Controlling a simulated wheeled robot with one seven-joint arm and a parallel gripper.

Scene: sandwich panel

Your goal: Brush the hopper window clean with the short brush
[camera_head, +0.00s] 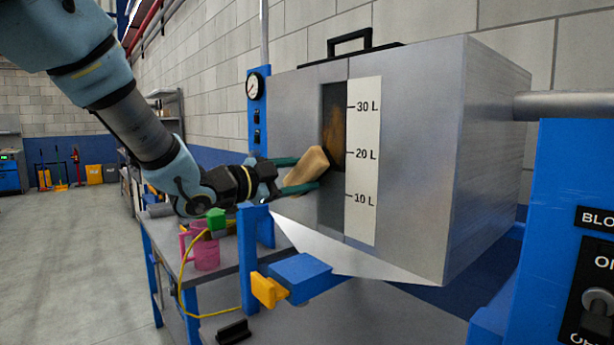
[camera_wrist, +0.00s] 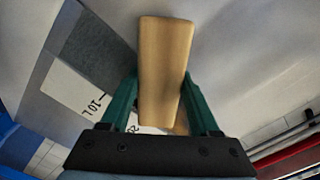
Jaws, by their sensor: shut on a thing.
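My gripper (camera_head: 303,172) is shut on the short brush (camera_head: 306,168), whose pale wooden block sits between the green fingers in front of the hopper window (camera_head: 332,205). The window is a tall dark strip in the steel hopper (camera_head: 415,130), left of a white litre scale (camera_head: 362,200). Brown dust (camera_head: 343,125) shows on its upper part; the lower part looks grey and clear. In the wrist view, the brush (camera_wrist: 163,60) fills the middle and the grey window (camera_wrist: 90,48) shows at left. Bristles are hidden; I cannot tell if they touch the glass.
A bench (camera_head: 165,240) below holds a pink mug (camera_head: 204,252), a green block (camera_head: 216,218) and a yellow cable. A blue bracket with a yellow end (camera_head: 268,290) juts out under the hopper. A blue switch panel (camera_head: 560,200) stands at right. Open floor lies left.

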